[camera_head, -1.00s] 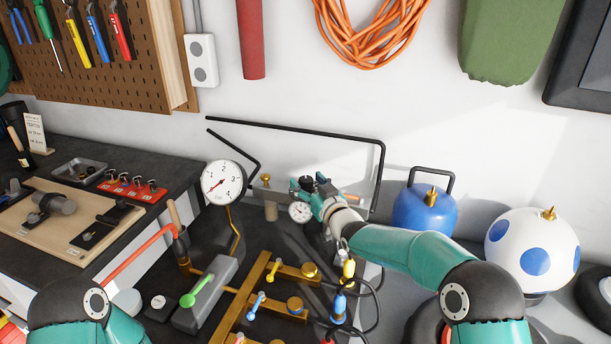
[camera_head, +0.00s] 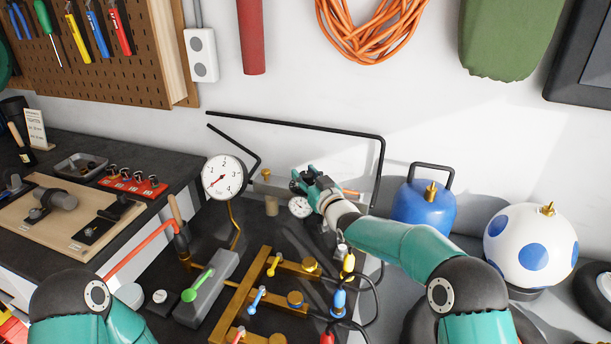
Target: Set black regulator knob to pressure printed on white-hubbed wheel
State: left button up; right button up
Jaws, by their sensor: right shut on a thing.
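My right gripper (camera_head: 308,184) reaches in from the right and is shut at the regulator behind the bench fittings. The black regulator knob is mostly hidden by its fingers. A small white gauge (camera_head: 300,207) sits just below the gripper; its reading is too small to tell. A larger white dial gauge (camera_head: 223,177) stands to the left, its red needle pointing to the lower left. A dark wheel with a white hub (camera_head: 605,287) is cut by the right edge; its print is not legible. My left arm shows at the lower left, its gripper out of view.
Brass pipework (camera_head: 247,285) with coloured valve levers stands in front of the gripper. A bent black pipe (camera_head: 300,127) runs along the wall. A blue tank (camera_head: 424,208) and a white, blue-spotted tank (camera_head: 530,248) stand to the right.

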jog(key=shift+r, duration=0.15)
jog(key=shift+n+y, duration=0.3)
jog(key=shift+y, duration=0.1)
jog(key=shift+n+g+y+p, duration=0.3)
jog(key=shift+g+y, duration=0.1)
jog(key=shift+g, duration=0.1)
jog(key=o, duration=1.2)
jog(key=shift+d, duration=0.1)
jog(key=v, duration=1.1)
jog(key=shift+s+d, duration=0.25)
jog(key=shift+s, duration=0.1)
